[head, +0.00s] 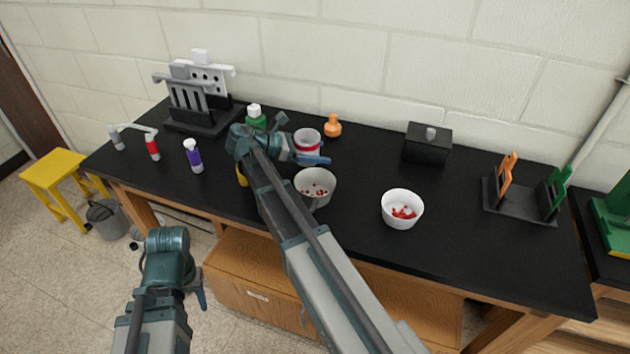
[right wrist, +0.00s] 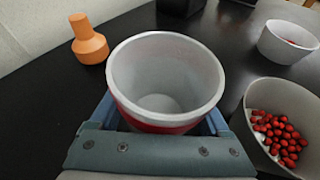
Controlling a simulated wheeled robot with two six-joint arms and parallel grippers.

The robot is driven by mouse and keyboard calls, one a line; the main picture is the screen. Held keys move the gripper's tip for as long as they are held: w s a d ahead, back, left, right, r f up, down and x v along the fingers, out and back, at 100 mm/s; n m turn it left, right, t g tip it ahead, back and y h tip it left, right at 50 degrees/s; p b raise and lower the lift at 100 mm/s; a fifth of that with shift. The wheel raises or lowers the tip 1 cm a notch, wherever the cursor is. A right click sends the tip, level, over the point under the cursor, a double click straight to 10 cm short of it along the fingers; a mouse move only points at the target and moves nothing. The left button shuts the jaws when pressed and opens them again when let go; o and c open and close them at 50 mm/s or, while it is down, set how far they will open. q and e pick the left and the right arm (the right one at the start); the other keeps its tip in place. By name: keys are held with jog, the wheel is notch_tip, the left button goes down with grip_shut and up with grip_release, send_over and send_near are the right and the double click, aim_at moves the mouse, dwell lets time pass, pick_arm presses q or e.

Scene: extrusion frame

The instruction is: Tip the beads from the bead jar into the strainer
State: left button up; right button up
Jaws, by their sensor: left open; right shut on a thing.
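The bead jar (head: 307,141), white with a red band, is in my right gripper (head: 311,155) at the back middle of the black bench. In the right wrist view the jar (right wrist: 165,80) is between the fingers, mouth up; its inside looks empty. I cannot tell whether its base touches the bench. A grey bowl (head: 329,197), probably the strainer, stands just in front of it, partly behind my right arm. Red beads lie inside it, clear in the right wrist view (right wrist: 282,134). My left gripper (head: 197,290) is open and empty, low at the left, off the bench.
A white bowl (head: 402,221) with red pieces stands to the right. An orange flask (head: 333,127) and green bottle (head: 255,119) flank the jar behind. A black box (head: 427,146), a rack (head: 522,200) and a purple bottle (head: 193,157) stand further out. Bench between white bowl and rack is clear.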

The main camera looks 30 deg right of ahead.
aim_at(307, 148)
jog(key=shift+s+a+r+m+t+h, duration=0.1)
jog(key=shift+s+r+m+t+h, duration=0.2)
jog(key=shift+m, duration=0.2)
jog(key=shift+s+r+m+p, duration=0.3)
jog(key=shift+r+p, duration=0.15)
jog(key=shift+r, duration=0.1)
jog(key=r+m, duration=0.1)
jog(key=s+r+m+t+h, duration=0.1)
jog(key=s+a+r+m+t+h+p, duration=0.1)
jog(key=r+m, duration=0.1)
jog(key=shift+t, duration=0.3)
jog(key=shift+r+m, duration=0.2)
jog(key=shift+m, duration=0.1)
jog(key=shift+r+m+h, duration=0.3)
jog(key=shift+r+m, duration=0.1)
jog(key=shift+m, duration=0.1)
jog(key=shift+f+m+t+h+b, duration=0.3)
jog(key=shift+m+h+b, duration=0.1)
jog(key=shift+m+b, duration=0.5)
